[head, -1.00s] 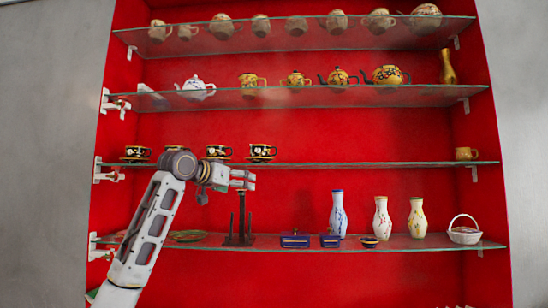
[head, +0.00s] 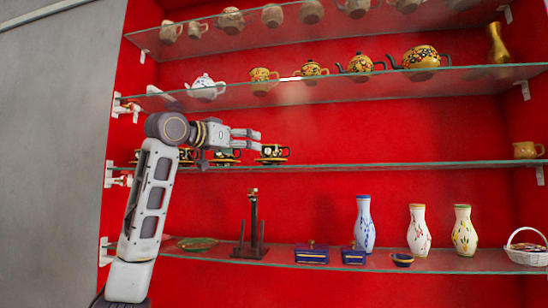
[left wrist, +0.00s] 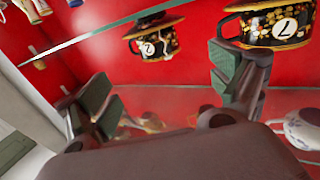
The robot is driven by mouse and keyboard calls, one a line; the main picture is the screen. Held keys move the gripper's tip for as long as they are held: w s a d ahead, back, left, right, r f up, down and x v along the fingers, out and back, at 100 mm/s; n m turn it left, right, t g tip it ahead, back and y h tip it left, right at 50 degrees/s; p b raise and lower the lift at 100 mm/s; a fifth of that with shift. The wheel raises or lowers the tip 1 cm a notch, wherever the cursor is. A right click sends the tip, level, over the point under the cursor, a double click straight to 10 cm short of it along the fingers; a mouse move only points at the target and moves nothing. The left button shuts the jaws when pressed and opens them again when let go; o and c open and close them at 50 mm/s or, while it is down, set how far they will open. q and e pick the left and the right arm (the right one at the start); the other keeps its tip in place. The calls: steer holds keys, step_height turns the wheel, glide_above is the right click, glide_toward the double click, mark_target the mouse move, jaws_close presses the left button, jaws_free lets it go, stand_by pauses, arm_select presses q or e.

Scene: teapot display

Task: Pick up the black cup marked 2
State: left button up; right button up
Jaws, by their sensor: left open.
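Several black cups with gold and white decoration stand on saucers on the third shelf down in the head view. The rightmost cup (head: 272,152) is clear; another cup (head: 226,157) and those further left are partly hidden by my left arm. My left gripper (head: 257,138) is open and empty, in front of the row at about cup height. The left wrist view looks upside down. It shows one cup (left wrist: 155,47) beyond the gap between my open fingers (left wrist: 165,90) and another (left wrist: 285,27) past the right finger. Each has a white number disc; I cannot read the numbers surely.
A glass shelf (head: 400,166) carries the cups, with free room to their right. A white teapot (head: 206,88) and yellow teapots stand on the shelf above. A dark wooden stand (head: 252,230) and vases (head: 365,225) are on the shelf below.

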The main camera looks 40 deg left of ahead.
mark_target(264, 146)
arm_select(q)
steer(key=w+p, duration=0.1)
steer(key=w, duration=0.3)
steer(key=w+p, duration=0.1)
steer(key=w, duration=0.3)
steer(key=shift+w+a, duration=0.2)
steer(key=shift+w, duration=0.1)
arm_select(e)
steer(key=shift+a+r, duration=0.2)
steer(key=shift+r, duration=1)
arm_select(q)
steer(key=shift+s, duration=0.1)
arm_select(e)
steer(key=shift+d, duration=0.1)
arm_select(q)
steer(key=shift+w+r+p, duration=0.15)
steer(key=shift+w+p, duration=0.4)
steer(key=shift+w, duration=0.2)
steer(key=shift+w+r+p, duration=0.15)
steer(key=shift+w+p, duration=0.4)
steer(key=shift+w, duration=0.2)
steer(key=shift+w+p, duration=0.3)
steer(key=shift+w, duration=0.45)
steer(key=shift+w+a+f, duration=0.1)
steer(key=shift+w+f, duration=0.05)
steer(key=shift+w, duration=0.3)
arm_select(e)
step_height(264, 146, up, 2)
steer(key=shift+r, duration=0.2)
